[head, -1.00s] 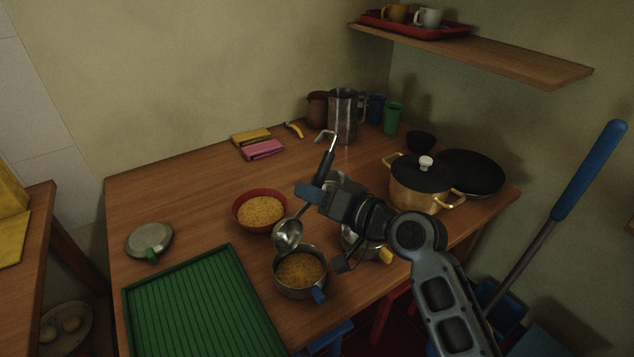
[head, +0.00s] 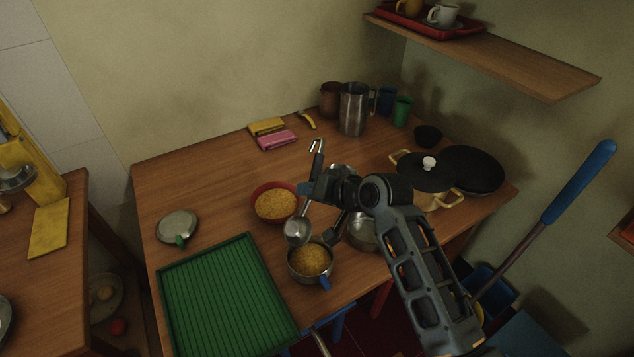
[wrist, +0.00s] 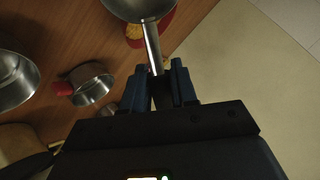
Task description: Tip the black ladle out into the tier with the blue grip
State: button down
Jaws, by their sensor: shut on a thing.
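My gripper (head: 308,188) is shut on the black ladle (head: 317,160) and holds it above the table. The ladle hangs steeply, black handle up and steel bowl (head: 297,231) down. The bowl is beside the back-left rim of the tier with the blue grip (head: 325,282); whether it touches the rim I cannot tell. That tier holds yellow-orange grains (head: 310,260). In the wrist view, the ladle's stem (wrist: 153,48) runs between the fingers (wrist: 163,85) to the bowl (wrist: 138,10), cut off by the frame. I cannot tell what the bowl holds.
A red bowl of grains (head: 275,204) stands behind the tier. Another steel tier (head: 362,232) is partly behind my arm. A green ribbed tray (head: 222,300) and a lid (head: 177,226) lie left. A lidded pot (head: 425,182) stands right.

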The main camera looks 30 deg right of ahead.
jog(key=w+a+f+g+h+b, duration=0.1)
jog(key=w+a+g+h, duration=0.1)
jog(key=w+g, duration=0.6)
jog(key=g+h, duration=0.1)
jog(key=g, duration=0.1)
jog(key=shift+w+a+g, duration=0.2)
jog(key=shift+w+g, duration=0.05)
jog(key=shift+g, duration=0.05)
notch_tip(320, 180, up, 6)
jog(key=p, duration=0.1)
dwell(0.8)
dwell(0.5)
